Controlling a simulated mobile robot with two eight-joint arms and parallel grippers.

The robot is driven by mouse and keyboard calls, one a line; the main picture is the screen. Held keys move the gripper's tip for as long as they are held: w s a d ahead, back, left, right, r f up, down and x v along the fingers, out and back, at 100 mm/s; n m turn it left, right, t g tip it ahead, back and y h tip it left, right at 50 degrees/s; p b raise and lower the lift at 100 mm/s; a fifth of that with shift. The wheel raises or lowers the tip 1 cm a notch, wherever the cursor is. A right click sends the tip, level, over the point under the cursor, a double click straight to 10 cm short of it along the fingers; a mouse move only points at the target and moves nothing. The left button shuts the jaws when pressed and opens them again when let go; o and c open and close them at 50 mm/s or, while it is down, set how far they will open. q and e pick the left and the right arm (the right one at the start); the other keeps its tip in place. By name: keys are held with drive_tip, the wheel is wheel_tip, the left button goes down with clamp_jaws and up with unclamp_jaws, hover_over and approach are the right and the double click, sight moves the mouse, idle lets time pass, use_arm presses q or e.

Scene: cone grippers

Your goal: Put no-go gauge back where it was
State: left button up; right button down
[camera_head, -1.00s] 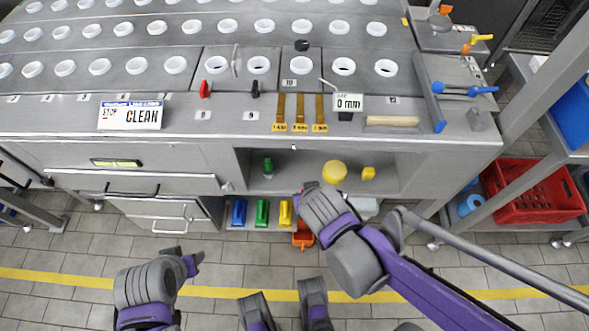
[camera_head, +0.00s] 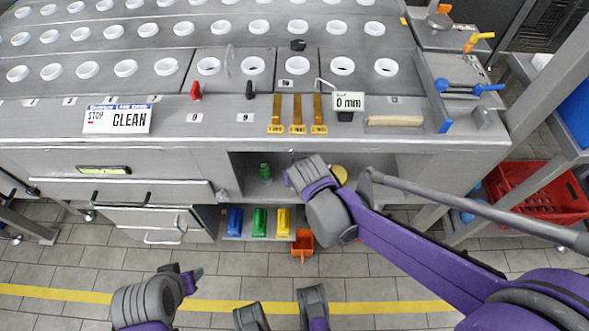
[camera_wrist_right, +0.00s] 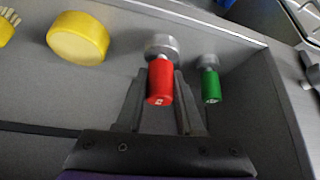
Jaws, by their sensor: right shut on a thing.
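The no-go gauge (camera_wrist_right: 160,82), with a red handle and a round metal head, is between the fingers of my right gripper (camera_wrist_right: 162,98) in the right wrist view. The gripper is shut on it. I cannot tell whether the gauge touches the shelf. In the head view my right gripper (camera_head: 296,178) is at the open shelf (camera_head: 245,180) under the table, and the red gauge is hidden. My left gripper (camera_head: 182,277) is low at the left, away from the table; its jaw opening is unclear.
A yellow round thing (camera_wrist_right: 78,38) lies on the shelf left of the red gauge, with a brush (camera_wrist_right: 8,22) farther left. The shelf side wall (camera_wrist_right: 282,95) is close right of the green gauge. Blue, green and yellow bins (camera_head: 259,222) stand below.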

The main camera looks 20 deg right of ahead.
drive_tip(key=shift+w+d+f+b, duration=0.1)
drive_tip(key=shift+w+f, duration=0.2)
drive_tip(key=shift+w, duration=0.2)
drive_tip(key=shift+w+f+b, duration=0.1)
drive_tip(key=shift+w+f, duration=0.2)
drive_tip(key=shift+w, duration=0.25)
drive_tip(key=shift+w+d+f+b, duration=0.1)
drive_tip(key=shift+w+f, duration=0.2)
drive_tip(key=shift+w, duration=0.2)
drive_tip(key=shift+f, duration=0.2)
drive_tip(key=c, duration=0.5)
unclamp_jaws()
drive_tip(key=shift+f, duration=0.1)
drive_tip(key=shift+c, duration=0.2)
drive_tip(key=p+v, duration=0.1)
drive_tip(key=v, duration=0.5)
drive_tip(key=shift+s+a+f+p, duration=0.1)
drive_tip(key=shift+s+p, duration=0.15)
drive_tip(key=shift+p, duration=0.1)
drive_tip(key=s+d+r+g, duration=0.1)
drive_tip(key=s+d, duration=0.1)
drive_tip(key=s, duration=0.7)
drive_tip(key=s+d+r+n+g+p, duration=0.1)
drive_tip(key=s+d, duration=0.2)
drive_tip(key=s, duration=0.7)
drive_tip(key=shift+y+p, duration=0.3)
